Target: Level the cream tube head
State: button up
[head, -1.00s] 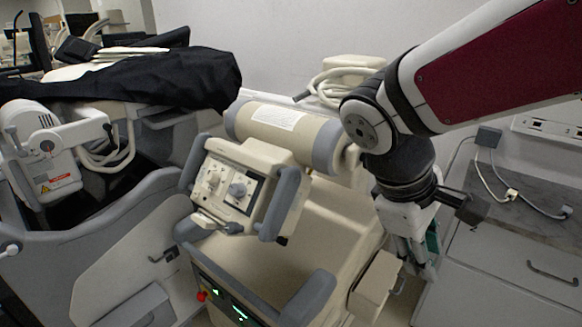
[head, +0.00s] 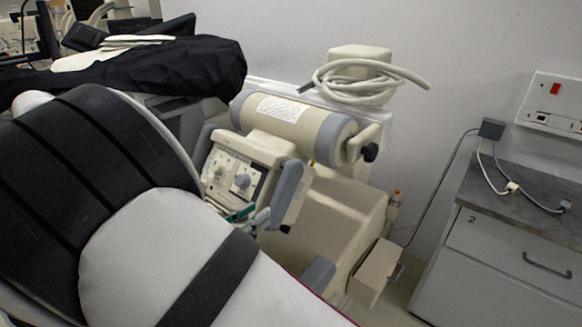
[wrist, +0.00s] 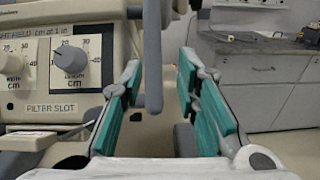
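The cream tube head (head: 325,133) is a cylinder with grey end bands, sloping down to the right in the head view. Below it hangs its cream control box (head: 236,178) with dials and grey handles, also tilted. In the wrist view the dial panel (wrist: 62,68) fills the left, and a grey handle bar (wrist: 153,60) hangs between the teal fingers of my gripper (wrist: 160,76). The fingers are apart, with gaps beside the bar. In the head view only a bit of teal (head: 240,213) shows by the box; my arm hides the rest.
A black cover (head: 130,72) drapes a cart at the back left. A coiled pale hose (head: 355,80) lies behind the tube head. A grey-topped cabinet (head: 520,200) with cables stands at the right. A black knob (head: 370,152) sticks out at the tube's right end.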

aim_at(289, 187)
jog(key=shift+n+t, duration=0.3)
jog(key=x, duration=0.4)
jog(key=p+x, duration=0.1)
jog(key=x, duration=0.8)
jog(key=shift+w+a+f+p, duration=0.25)
jog(key=shift+w+a+p, duration=0.05)
jog(key=shift+w, duration=0.05)
grip_shut()
